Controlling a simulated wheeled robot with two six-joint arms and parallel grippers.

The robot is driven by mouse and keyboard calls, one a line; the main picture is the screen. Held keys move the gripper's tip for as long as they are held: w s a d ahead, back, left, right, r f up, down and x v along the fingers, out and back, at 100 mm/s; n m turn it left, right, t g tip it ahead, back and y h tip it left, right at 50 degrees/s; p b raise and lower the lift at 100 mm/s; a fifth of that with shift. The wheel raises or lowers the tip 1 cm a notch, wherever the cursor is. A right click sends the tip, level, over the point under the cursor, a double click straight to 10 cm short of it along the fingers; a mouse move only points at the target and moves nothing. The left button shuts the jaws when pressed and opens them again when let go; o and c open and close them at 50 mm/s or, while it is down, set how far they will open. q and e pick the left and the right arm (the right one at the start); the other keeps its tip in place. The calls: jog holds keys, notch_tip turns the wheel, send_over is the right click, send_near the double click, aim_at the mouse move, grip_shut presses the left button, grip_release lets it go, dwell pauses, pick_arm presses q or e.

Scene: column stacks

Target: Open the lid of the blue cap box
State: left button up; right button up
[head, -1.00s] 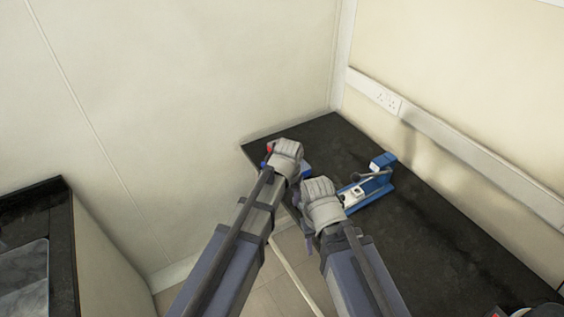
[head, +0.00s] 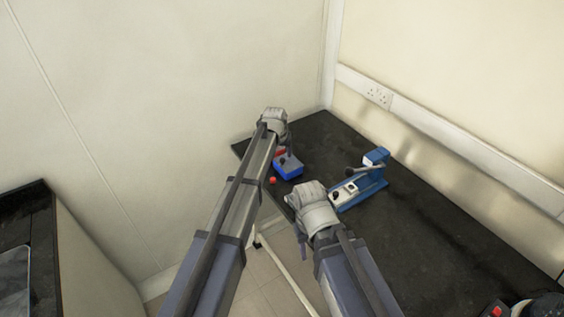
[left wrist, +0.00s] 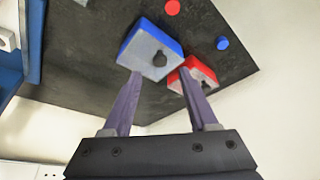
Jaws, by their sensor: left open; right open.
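The blue cap box (head: 288,170) stands near the far left end of the dark table. My left gripper (left wrist: 160,78) is open and empty. In that view its fingertips appear just below the blue box and the red box; whether they touch either is unclear. In the head view its hand (head: 272,117) is beyond the boxes. My right gripper (head: 301,230) is open at the table's front edge, its fingertips mostly hidden.
A red box (left wrist: 192,76) stands beside the blue box. A red round piece (left wrist: 173,7) and a blue one (left wrist: 222,43) lie nearby. A blue lever device (head: 365,190) stands right of the boxes. The wall borders the table; its near right part is mostly clear.

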aim_at(283, 160)
pick_arm(q)
jog(key=b+x, duration=0.3)
jog(key=x, duration=0.2)
jog(key=shift+f+b, duration=0.1)
jog(key=shift+b, duration=0.25)
grip_shut()
dwell(1.1)
